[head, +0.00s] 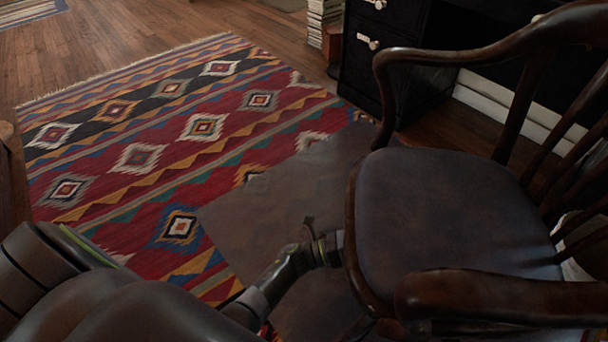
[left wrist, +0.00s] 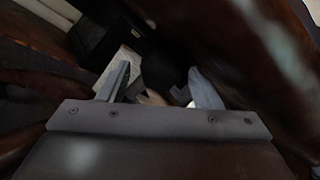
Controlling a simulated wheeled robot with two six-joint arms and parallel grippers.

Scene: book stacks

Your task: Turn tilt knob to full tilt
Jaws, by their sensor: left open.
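The wooden armchair (head: 455,205) with a dark padded seat stands at the right of the head view. My left gripper (head: 330,247) reaches in low at the seat's near left edge, and its tips are partly hidden at or under the seat. In the left wrist view my left gripper (left wrist: 160,90) is open, its two pale fingers apart. A dark rounded shape (left wrist: 165,68) shows between and beyond the fingers; it may be the tilt knob, but the view is too dark to be sure. The knob cannot be made out in the head view. My right gripper is not in view.
A patterned red rug (head: 150,150) covers the wooden floor (head: 130,40) at left, with a grey mat (head: 275,210) over its right part. A black desk (head: 370,70) with pale knobs stands behind the chair. A stack of books (head: 323,22) stands beside it.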

